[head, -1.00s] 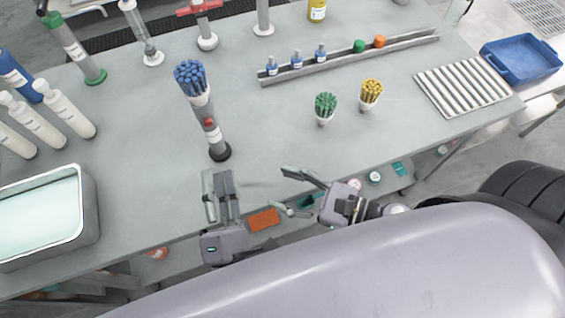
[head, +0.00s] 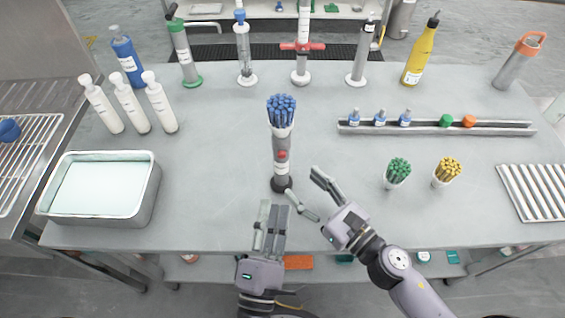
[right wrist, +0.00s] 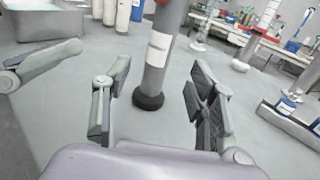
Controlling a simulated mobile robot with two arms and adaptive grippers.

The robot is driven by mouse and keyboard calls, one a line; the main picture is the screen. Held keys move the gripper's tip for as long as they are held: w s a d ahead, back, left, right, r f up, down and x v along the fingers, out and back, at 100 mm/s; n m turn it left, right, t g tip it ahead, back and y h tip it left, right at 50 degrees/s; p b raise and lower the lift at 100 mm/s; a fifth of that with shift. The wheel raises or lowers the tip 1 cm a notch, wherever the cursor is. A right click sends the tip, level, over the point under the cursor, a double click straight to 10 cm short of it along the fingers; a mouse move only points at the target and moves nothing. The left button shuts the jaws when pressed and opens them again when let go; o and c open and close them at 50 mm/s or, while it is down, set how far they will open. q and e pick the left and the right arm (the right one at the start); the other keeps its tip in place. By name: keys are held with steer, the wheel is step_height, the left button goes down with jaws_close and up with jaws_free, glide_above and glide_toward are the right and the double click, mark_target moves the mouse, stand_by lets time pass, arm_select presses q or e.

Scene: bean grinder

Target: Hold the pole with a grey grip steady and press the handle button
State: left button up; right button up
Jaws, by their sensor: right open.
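A grey pole (head: 282,163) with a red button (head: 282,155), a white label and a black base stands upright on the table. Blue sticks (head: 281,108) in a white cup show at its top; I cannot tell whether the cup sits on it or behind it. The pole also shows in the right wrist view (right wrist: 153,78), ahead between the fingers. My right gripper (head: 303,182) is open to the pole's right, near its base, apart from it. My left gripper (head: 272,206) is in front of the base with its fingers side by side; their gap is unclear.
Green sticks (head: 398,170) and yellow sticks (head: 447,169) stand in cups to the right. A long rack (head: 475,129) holds small bottles behind them. A tray (head: 140,205) and white bottles (head: 128,105) are left. Several poles and bottles line the back. Table between is clear.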

mark_target(287, 169)
steer(key=x, duration=0.8)
steer(key=shift+w+a, duration=0.15)
steer(key=shift+w, duration=0.05)
steer(key=shift+c, duration=0.3)
jaws_close()
arm_select(q)
jaws_close()
stand_by(0.3)
stand_by(0.4)
stand_by(0.9)
